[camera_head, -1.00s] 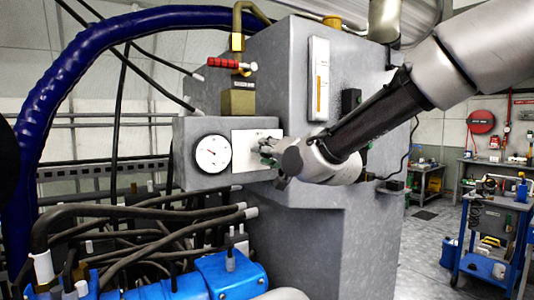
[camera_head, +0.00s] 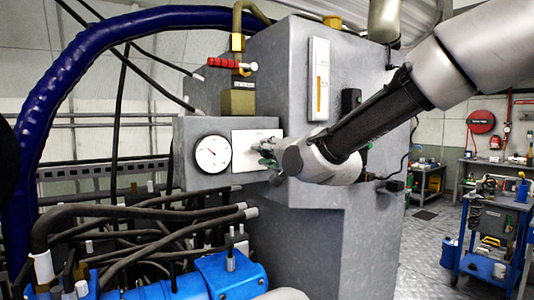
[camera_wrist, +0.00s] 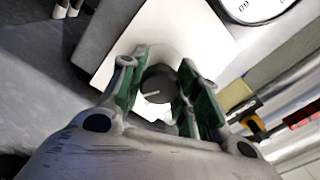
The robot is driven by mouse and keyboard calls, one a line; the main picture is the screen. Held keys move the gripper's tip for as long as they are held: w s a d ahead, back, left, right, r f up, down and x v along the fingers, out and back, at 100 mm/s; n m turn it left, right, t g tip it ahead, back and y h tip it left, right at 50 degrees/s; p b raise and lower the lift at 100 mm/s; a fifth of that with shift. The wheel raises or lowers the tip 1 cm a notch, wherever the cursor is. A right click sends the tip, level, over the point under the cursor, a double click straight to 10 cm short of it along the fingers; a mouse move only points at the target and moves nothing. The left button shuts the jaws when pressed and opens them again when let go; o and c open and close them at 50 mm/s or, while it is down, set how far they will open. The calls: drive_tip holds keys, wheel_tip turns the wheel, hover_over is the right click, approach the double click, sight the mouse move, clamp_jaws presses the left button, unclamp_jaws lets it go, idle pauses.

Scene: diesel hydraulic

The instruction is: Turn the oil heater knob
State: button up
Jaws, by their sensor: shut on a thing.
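The oil heater knob (camera_wrist: 158,84) is a dark round knob with a light pointer line, standing on a white plate (camera_wrist: 185,25) in the wrist view. My gripper (camera_wrist: 160,80) has its green-padded fingers on either side of the knob and is shut on it. In the head view my gripper (camera_head: 267,152) is at the right part of the white plate (camera_head: 243,160), on the front of a grey box. The knob is hidden behind the fingers there.
A round gauge (camera_head: 212,154) sits just left of the plate. A red-handled valve (camera_head: 232,65) and brass block (camera_head: 238,102) are above. Hoses (camera_head: 140,220) and a blue machine part (camera_head: 230,275) lie below. A tall grey tank (camera_head: 300,90) stands close behind my arm.

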drive_tip(key=o, duration=1.1)
drive_tip(key=shift+f, duration=0.1)
drive_tip(key=shift+c, duration=0.2)
drive_tip(key=v, duration=1.2)
drive_tip(key=s+f+n+g+h, duration=0.1)
drive_tip(key=s+f+n+g, duration=0.2)
drive_tip(key=f+n+g, duration=0.5)
drive_tip(key=s+d+f+n+h, duration=0.1)
drive_tip(key=s+d+f+h, duration=0.4)
drive_tip(key=d+f, duration=0.4)
drive_tip(key=s+d+m+g+h, duration=0.1)
drive_tip(key=s+d+h, duration=0.1)
drive_tip(key=s+d, duration=0.4)
drive_tip(key=s+d+m+g+h, duration=0.1)
drive_tip(key=s+d, duration=0.6)
drive_tip(key=d, duration=0.8)
drive_tip(key=shift+d+m+g+h, duration=0.25)
drive_tip(key=shift+m+g+h, duration=0.15)
drive_tip(key=shift+h, duration=0.1)
